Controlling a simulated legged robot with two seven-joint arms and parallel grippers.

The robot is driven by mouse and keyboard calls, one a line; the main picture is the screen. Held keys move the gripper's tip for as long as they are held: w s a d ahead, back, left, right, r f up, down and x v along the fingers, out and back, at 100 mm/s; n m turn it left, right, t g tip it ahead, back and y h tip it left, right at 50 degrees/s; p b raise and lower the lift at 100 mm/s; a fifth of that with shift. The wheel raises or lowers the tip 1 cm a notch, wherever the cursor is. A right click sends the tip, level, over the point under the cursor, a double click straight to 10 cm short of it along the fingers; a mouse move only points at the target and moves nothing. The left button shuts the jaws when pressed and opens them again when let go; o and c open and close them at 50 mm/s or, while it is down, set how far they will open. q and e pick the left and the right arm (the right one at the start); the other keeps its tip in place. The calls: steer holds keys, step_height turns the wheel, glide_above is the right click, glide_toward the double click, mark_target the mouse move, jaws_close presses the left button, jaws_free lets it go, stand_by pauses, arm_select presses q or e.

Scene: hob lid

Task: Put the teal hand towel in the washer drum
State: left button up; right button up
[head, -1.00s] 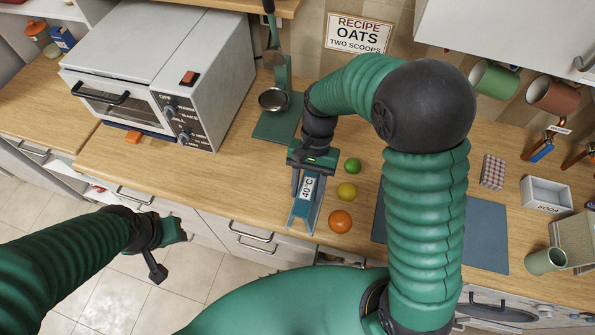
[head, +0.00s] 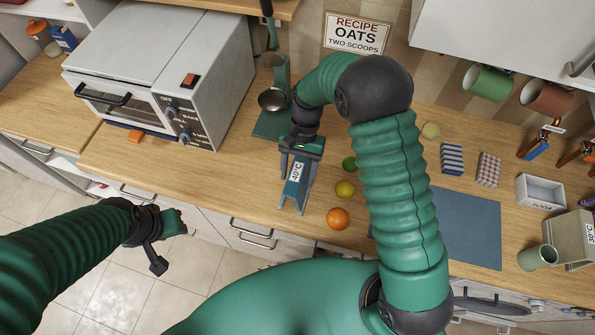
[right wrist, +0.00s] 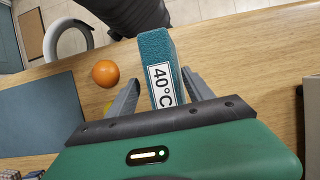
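The teal hand towel (head: 293,190) is a folded block with a white 40°C tag. It shows large in the right wrist view (right wrist: 157,48). Whether the towel touches the counter is not clear. My left gripper (head: 172,228) is empty, out over the floor in front of the counter; its fingers are too unclear to judge. A white ring with a grey inside, perhaps the washer's round door (right wrist: 68,40), shows in the right wrist view; the drum cannot be made out.
An orange (head: 338,218), a yellow fruit (head: 345,190) and a green fruit (head: 349,163) lie right of the towel. A grey toaster oven (head: 170,70) stands left. A blue-grey mat (head: 468,225) and a 30°C-labelled beige box (head: 568,242) are at right. The front counter left of the towel is clear.

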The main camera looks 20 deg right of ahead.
steer(key=shift+o, duration=0.3)
steer(key=shift+s, duration=0.1)
steer(key=shift+r, duration=0.1)
steer(key=shift+w+r, duration=0.25)
steer(key=shift+w, duration=0.1)
steer(key=b+v, duration=0.2)
steer(key=v, duration=0.8)
steer(key=shift+d+r, duration=0.15)
steer(key=shift+r, duration=0.2)
steer(key=shift+s+d+r+t, duration=0.1)
steer(key=shift+s+d+t, duration=0.15)
steer(key=shift+t, duration=0.05)
steer(key=s+d+f+n+t+h, duration=0.1)
steer(key=s+f+n+t, duration=0.1)
steer(key=s, duration=0.4)
steer(key=s+d+f+n+t+h, duration=0.1)
steer(key=s+d+f+n+t, duration=0.1)
steer(key=s, duration=0.4)
steer(key=n+t, duration=0.1)
steer(key=n, duration=0.1)
steer(key=shift+s+f+n+t+h, duration=0.25)
steer(key=shift+f+n+t+h, duration=0.05)
steer(key=shift+f+n+t, duration=0.1)
